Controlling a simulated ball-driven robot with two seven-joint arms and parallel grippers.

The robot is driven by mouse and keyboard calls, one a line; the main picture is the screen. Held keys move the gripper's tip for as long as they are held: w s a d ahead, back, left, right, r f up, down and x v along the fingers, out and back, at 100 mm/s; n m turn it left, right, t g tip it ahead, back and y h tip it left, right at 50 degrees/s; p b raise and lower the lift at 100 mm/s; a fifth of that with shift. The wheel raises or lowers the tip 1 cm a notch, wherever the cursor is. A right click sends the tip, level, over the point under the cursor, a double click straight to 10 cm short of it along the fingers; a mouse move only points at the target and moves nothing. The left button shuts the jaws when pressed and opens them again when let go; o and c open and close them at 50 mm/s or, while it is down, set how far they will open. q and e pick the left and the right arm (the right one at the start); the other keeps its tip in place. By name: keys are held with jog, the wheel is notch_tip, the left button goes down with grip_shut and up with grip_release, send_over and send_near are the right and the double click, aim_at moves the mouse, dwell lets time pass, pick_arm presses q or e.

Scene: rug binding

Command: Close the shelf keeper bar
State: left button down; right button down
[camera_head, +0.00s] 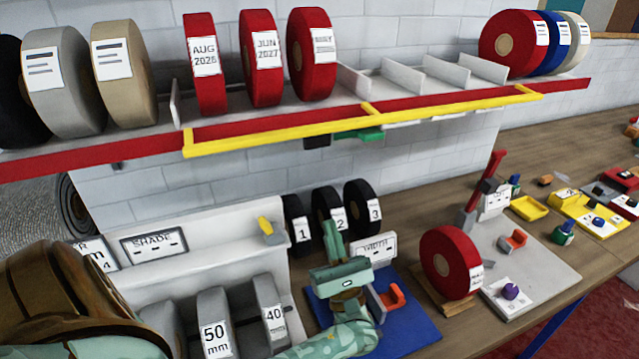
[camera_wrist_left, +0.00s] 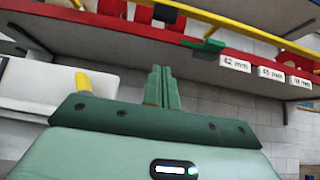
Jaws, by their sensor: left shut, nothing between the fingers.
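The yellow keeper bar (camera_head: 290,131) runs along the front of the red-edged shelf (camera_head: 95,155), with short yellow arms reaching back toward the shelf. It hangs low in front of the red edge, and the rolls behind it stand clear above it. A green tab (camera_head: 362,135) shows just under the bar near its middle. In the left wrist view the bar (camera_wrist_left: 215,18) and green tab (camera_wrist_left: 204,44) are beyond my fingers. My left gripper (camera_head: 332,232) is shut and empty, pointing up, below the shelf and apart from the bar. My right gripper is not in view.
Red rolls (camera_head: 262,60) with date labels stand on the shelf behind the bar, beside empty divided slots. Below, black numbered rolls (camera_head: 328,212), a white rack (camera_head: 190,235) and a blue mat (camera_head: 405,325) surround my left arm. Wall space under the shelf is open.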

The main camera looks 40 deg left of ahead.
pick_arm(q)
jog(key=w+a+r+p, duration=0.1)
jog(key=a+r+p, duration=0.1)
jog(key=r, duration=0.4)
jog(key=w+a+r+p, duration=0.1)
jog(key=a+r+p, duration=0.2)
jog(key=r+p, duration=0.2)
jog(key=shift+w+r, duration=0.25)
jog(key=shift+r, duration=0.15)
jog(key=shift+w, duration=0.1)
